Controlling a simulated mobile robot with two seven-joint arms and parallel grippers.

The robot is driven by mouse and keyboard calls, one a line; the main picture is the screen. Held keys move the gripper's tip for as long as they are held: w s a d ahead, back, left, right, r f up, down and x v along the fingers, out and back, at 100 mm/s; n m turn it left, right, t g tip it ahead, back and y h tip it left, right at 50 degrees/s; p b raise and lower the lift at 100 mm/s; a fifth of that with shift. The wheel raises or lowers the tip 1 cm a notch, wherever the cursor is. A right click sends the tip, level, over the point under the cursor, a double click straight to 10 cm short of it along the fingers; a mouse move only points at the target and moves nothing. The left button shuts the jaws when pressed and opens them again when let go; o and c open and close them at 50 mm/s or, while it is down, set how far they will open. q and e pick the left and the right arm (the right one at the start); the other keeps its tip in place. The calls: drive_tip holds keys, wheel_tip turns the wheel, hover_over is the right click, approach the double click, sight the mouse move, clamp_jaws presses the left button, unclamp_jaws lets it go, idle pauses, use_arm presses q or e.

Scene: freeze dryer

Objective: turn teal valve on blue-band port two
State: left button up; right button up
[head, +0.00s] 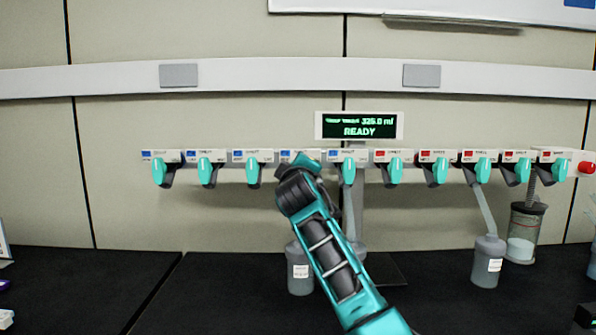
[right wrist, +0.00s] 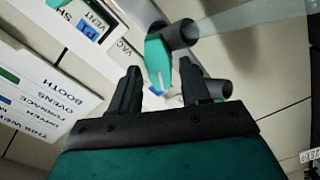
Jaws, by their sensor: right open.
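A row of teal valves hangs from white ports on the wall. The left ports have blue bands, among them the second from the left, with its teal valve (head: 206,172); the port numbers are too small to read. My right arm covers most of the fourth blue-band port (head: 288,155). In the right wrist view, my right gripper (right wrist: 160,75) is open and empty. A teal valve (right wrist: 156,52) lies between and just beyond its fingertips, beside a label reading VAC. I cannot tell whether a finger touches it. My left gripper is out of view.
A display (head: 359,126) reading READY stands above the row. Red-band ports (head: 388,155) continue to the right. Grey flasks (head: 300,272) (head: 487,265) and a clear jar (head: 525,235) hang or stand below.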

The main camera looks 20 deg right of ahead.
drive_tip(key=shift+c, duration=0.2)
clamp_jaws()
drive_tip(key=shift+m, duration=1.3)
drive_tip(key=m, duration=0.3)
drive_tip(key=shift+d+r+m, duration=0.1)
drive_tip(key=shift+m, duration=0.2)
drive_tip(key=m, duration=0.5)
drive_tip(key=shift+d, duration=0.15)
drive_tip(key=shift+m, duration=0.4)
